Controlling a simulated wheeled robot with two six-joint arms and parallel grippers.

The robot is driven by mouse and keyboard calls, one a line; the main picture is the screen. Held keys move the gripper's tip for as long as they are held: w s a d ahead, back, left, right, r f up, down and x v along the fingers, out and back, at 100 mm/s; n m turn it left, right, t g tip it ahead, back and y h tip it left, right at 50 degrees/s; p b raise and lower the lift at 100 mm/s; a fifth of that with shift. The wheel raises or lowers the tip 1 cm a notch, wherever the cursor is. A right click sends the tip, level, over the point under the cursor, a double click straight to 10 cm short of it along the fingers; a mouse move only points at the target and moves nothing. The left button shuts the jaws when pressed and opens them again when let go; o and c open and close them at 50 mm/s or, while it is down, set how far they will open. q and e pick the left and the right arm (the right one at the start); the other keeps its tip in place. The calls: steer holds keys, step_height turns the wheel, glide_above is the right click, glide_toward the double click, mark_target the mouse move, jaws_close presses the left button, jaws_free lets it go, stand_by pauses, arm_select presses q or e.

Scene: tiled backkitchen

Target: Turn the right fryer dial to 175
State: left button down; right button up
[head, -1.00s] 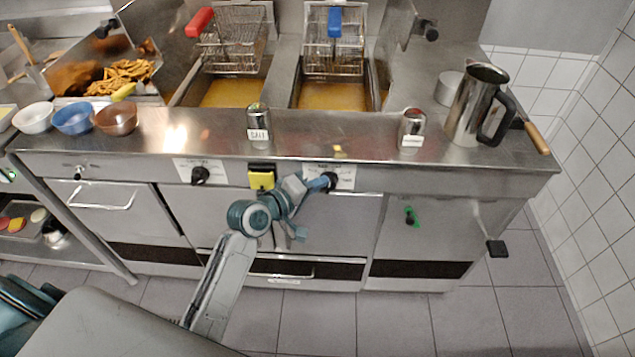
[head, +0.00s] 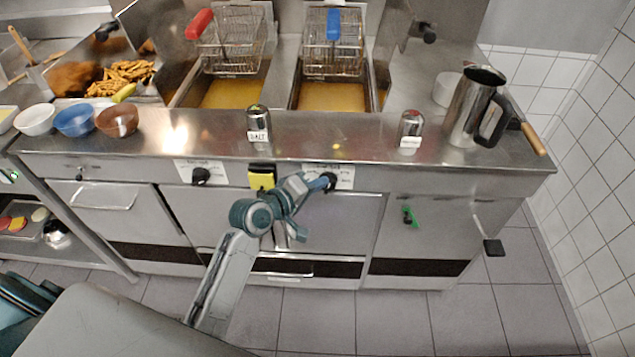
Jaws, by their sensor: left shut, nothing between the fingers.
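The right fryer dial (head: 331,181) is a black knob on a white label plate (head: 346,176) on the front panel, below the fryer with the blue-handled basket. My left gripper (head: 325,183) is shut, with its tips at the dial. The gripper hides part of the dial, and I cannot tell whether they touch. The dial's pointer and the numbers are too small to read. The left fryer dial (head: 201,175) is a black knob on its own white plate. My right gripper is not in view.
A yellow and black box (head: 262,177) sits on the panel just left of my gripper. A salt shaker (head: 258,124), another shaker (head: 411,130) and a steel jug (head: 473,108) stand on the counter above. A green-marked knob (head: 408,215) is lower right.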

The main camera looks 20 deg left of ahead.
arm_select(q)
steer(key=m+g+y+p, duration=0.1)
steer(key=p, duration=0.3)
steer(key=d+m+y+p, duration=0.1)
steer(key=p, duration=0.3)
steer(key=shift+w+d+r+g+y, duration=0.2)
steer(key=shift+r+g+y, duration=0.1)
steer(key=shift+r+g, duration=0.1)
stand_by(1.0)
steer(key=shift+p, duration=0.3)
